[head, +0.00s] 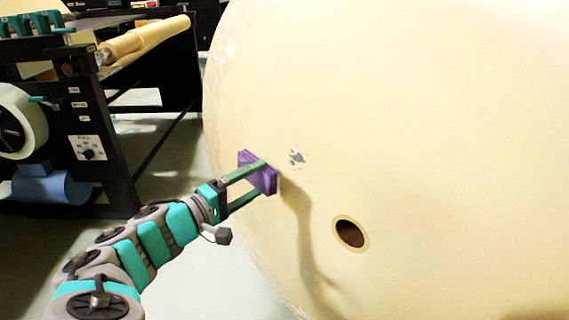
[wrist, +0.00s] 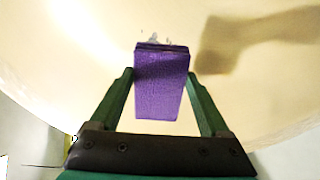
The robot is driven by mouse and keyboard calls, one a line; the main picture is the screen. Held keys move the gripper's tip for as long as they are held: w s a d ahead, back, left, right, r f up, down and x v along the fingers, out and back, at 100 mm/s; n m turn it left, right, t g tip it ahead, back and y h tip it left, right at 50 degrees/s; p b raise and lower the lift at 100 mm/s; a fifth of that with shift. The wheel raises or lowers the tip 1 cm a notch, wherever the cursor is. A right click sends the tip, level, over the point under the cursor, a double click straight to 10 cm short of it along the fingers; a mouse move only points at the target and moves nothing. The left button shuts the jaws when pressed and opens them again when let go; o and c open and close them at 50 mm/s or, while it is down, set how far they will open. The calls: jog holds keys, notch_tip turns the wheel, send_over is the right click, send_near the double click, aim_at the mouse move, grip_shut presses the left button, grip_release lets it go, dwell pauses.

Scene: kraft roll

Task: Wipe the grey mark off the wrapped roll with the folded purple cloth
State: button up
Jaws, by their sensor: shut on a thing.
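The wrapped roll (head: 430,130) is a huge cream cylinder end filling the right of the head view; it also fills the back of the wrist view (wrist: 250,85). The grey mark (head: 297,157) is a small splotch with specks on its face. In the wrist view only bits of the mark (wrist: 154,37) show beyond the cloth's far edge. My gripper (head: 256,178) is shut on the folded purple cloth (head: 264,181), which is to the left of and slightly below the mark. In the wrist view the cloth (wrist: 160,92) sits between both fingers. I cannot tell whether the cloth touches the roll.
A dark round core hole (head: 350,233) with a pale rim is in the roll's face, below right of the mark. A black machine frame (head: 112,135) with a thin tan roller (head: 150,38) and a white wheel (head: 20,122) stands at the left. Pale floor (head: 205,275) shows between.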

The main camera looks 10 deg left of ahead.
aim_at(295, 159)
jog(key=shift+x, duration=1.3)
jog(key=shift+p+x, duration=0.7)
jog(key=shift+x, duration=1.15)
jog(key=shift+w+d+r, duration=0.1)
jog(key=shift+w, duration=0.15)
jog(key=shift+x, duration=1.05)
jog(key=shift+s+d+b, duration=0.1)
jog(key=shift+b, duration=0.3)
